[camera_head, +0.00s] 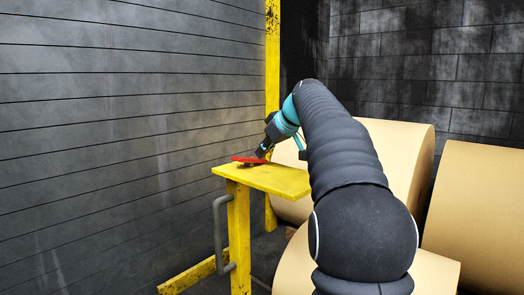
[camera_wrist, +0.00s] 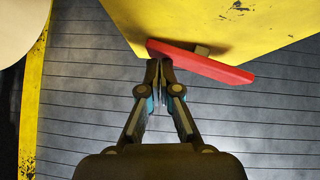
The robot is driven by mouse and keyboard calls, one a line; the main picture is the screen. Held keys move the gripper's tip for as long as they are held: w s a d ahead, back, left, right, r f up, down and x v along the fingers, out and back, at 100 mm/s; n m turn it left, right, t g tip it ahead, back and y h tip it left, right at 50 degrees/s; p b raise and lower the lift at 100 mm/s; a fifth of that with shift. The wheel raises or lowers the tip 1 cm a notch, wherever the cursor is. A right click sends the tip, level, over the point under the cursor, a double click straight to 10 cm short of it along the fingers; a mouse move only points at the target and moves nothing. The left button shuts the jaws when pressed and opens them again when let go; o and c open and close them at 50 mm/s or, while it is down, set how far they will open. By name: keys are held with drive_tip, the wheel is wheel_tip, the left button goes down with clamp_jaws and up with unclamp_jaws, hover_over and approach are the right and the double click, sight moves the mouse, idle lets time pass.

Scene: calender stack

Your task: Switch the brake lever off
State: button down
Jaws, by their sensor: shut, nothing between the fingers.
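The brake lever is a flat red handle (camera_head: 249,160) on top of a yellow stand (camera_head: 280,181). In the wrist view the red lever (camera_wrist: 205,64) lies slantwise near the edge of the yellow plate (camera_wrist: 215,18), with a small dark pivot block beside it. My gripper (camera_wrist: 160,64) is shut and empty, its fingertips at the left part of the lever's near side. They look very close to it; I cannot tell whether they touch. In the head view my gripper (camera_head: 262,152) is just above the lever, partly dark against the wall.
Large tan rolls (camera_head: 480,215) lie behind and to the right of the stand. A grey slatted wall (camera_head: 120,130) fills the left. A yellow post (camera_head: 272,60) rises behind the stand, and a grey bar handle (camera_head: 218,235) is on the stand's leg.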

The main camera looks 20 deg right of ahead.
drive_tip(key=shift+d+f, duration=0.1)
idle(0.3)
drive_tip(key=r, duration=0.2)
drive_tip(key=d+r+p, duration=0.1)
drive_tip(key=r, duration=0.1)
drive_tip(key=shift+d+r, duration=0.15)
drive_tip(key=shift+r, duration=0.2)
drive_tip(key=s+d+r, duration=0.4)
drive_tip(key=s+r, duration=0.1)
drive_tip(key=r, duration=0.1)
drive_tip(key=shift+s, duration=0.15)
drive_tip(key=shift+r, duration=0.1)
drive_tip(key=s+a+f+m+g+h, duration=0.1)
drive_tip(key=s+a+f+m, duration=0.1)
drive_tip(key=s+a+f, duration=0.4)
drive_tip(key=s+a+f+m+g, duration=0.1)
drive_tip(key=s+a+f+m, duration=0.1)
drive_tip(key=s+a+f, duration=0.5)
drive_tip(key=s+a+f+h, duration=0.1)
drive_tip(key=s+a+f, duration=0.3)
drive_tip(key=s+f, duration=0.5)
drive_tip(key=s+a+f+m+g, duration=0.1)
drive_tip(key=s+a+f, duration=0.4)
drive_tip(key=s+f, duration=0.5)
wheel_tip(320, 180, down, 2)
drive_tip(key=shift+s+f+m+h, duration=0.2)
drive_tip(key=shift+m+h, duration=0.1)
drive_tip(key=shift+h, duration=0.1)
